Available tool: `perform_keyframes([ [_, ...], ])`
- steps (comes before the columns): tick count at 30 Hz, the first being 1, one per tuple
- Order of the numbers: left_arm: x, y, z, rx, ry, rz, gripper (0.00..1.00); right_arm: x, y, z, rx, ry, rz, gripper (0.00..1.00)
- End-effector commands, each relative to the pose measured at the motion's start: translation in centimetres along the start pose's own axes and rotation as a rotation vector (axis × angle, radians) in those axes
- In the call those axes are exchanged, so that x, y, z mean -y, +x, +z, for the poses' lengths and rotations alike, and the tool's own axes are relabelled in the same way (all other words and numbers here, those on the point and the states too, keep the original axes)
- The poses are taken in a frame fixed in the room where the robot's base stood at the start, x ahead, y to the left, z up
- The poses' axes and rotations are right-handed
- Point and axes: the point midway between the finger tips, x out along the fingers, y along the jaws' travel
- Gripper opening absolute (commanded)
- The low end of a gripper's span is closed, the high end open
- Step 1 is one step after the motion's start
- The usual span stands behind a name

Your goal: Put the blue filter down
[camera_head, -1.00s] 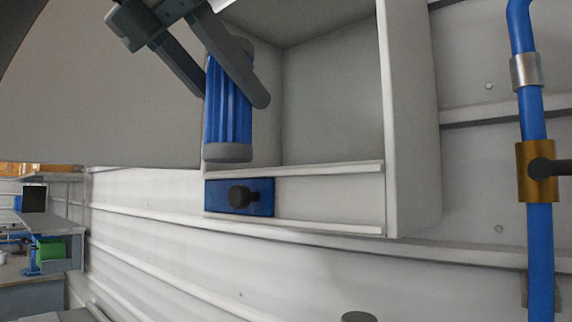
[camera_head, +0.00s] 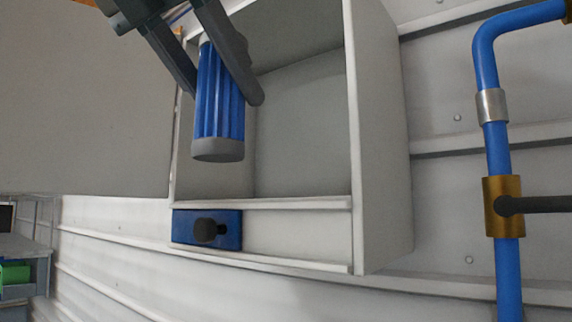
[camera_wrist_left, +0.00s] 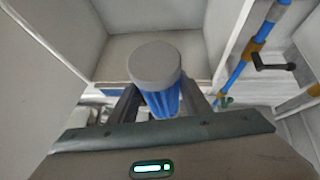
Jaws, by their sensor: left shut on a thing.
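The blue filter (camera_head: 219,100) is a ribbed blue cylinder with grey end caps. My left gripper (camera_head: 222,95) is shut on it, with one finger on each side of its body. In the head view it hangs in front of the open grey cabinet (camera_head: 381,150). In the left wrist view the filter (camera_wrist_left: 155,66) shows a round grey cap towards the camera, between the fingers of my left gripper (camera_wrist_left: 160,100). Whether the filter touches the cabinet cannot be told. My right gripper is not in view.
A blue plate with a black knob (camera_head: 207,230) sits in the slot at the cabinet's lower edge. A blue pipe (camera_head: 498,150) with a brass valve (camera_head: 503,206) and dark handle runs down the wall at the right. The cabinet's inside looks empty right of the filter.

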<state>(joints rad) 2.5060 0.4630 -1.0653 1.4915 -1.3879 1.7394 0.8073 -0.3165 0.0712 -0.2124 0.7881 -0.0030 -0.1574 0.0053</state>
Motion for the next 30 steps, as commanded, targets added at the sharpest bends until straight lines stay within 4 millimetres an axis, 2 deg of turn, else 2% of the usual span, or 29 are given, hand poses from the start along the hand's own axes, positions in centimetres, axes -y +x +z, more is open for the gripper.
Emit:
perform_keyframes([
  [8,0.0,2.9,2.3,-0.002,-0.001,-0.001,0.18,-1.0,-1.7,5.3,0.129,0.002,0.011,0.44],
  [14,0.0,5.7,4.4,-0.002,0.000,-0.001,0.18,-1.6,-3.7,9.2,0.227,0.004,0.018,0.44],
  [24,0.0,11.8,8.6,-0.002,0.000,0.001,0.18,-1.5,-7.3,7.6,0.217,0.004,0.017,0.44],
  [30,0.0,13.8,9.7,0.000,0.000,0.000,0.18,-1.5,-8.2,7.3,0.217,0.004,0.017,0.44],
])
